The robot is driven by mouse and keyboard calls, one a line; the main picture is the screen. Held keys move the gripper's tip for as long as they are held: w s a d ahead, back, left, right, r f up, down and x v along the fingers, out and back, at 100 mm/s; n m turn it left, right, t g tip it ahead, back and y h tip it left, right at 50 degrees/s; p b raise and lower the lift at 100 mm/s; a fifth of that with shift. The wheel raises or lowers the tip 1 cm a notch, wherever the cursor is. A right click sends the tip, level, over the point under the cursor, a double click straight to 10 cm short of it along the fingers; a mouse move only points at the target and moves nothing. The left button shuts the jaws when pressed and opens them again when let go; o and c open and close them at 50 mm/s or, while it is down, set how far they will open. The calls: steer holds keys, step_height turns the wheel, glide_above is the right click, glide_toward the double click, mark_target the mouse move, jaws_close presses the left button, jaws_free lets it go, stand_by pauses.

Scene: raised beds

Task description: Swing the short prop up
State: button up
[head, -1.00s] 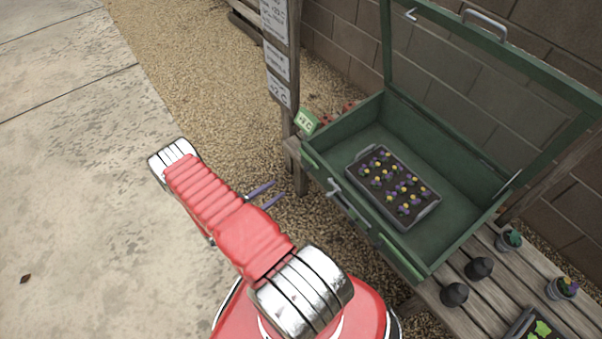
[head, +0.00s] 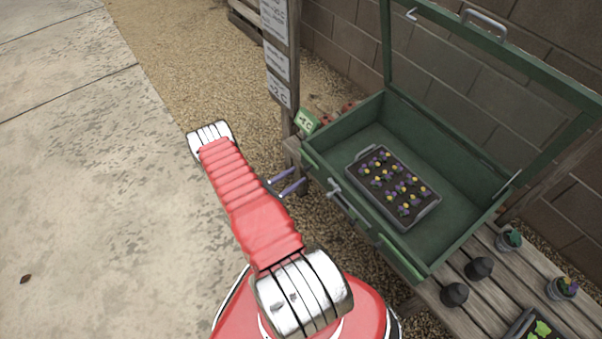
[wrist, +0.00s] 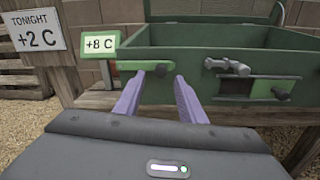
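The green cold frame (head: 365,230) stands on a wooden bench with its glazed lid (head: 480,65) raised. Its front wall carries a green bar (wrist: 145,65), a grey metal latch-like piece (wrist: 228,66) and a slot with a green slider and dark knob (wrist: 268,88). I cannot tell for sure which part is the short prop. A small silver piece (head: 515,180) shows at the lid's right end. My gripper (wrist: 161,72) is open and empty, its purple fingers pointing at the front wall near the green bar. The gripper (head: 290,175) also shows in the head view, left of the frame.
A flower tray (head: 437,212) sits inside the frame. A post with signs (head: 280,60) and a green +8 C card (head: 306,122) stand by the left corner. Dark pots (head: 479,268) and plants are on the bench's right.

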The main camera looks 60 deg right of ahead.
steer(key=shift+x, duration=1.9)
steer(key=shift+c, duration=0.6)
jaws_close()
steer(key=shift+w, duration=0.1)
steer(key=shift+a, duration=0.1)
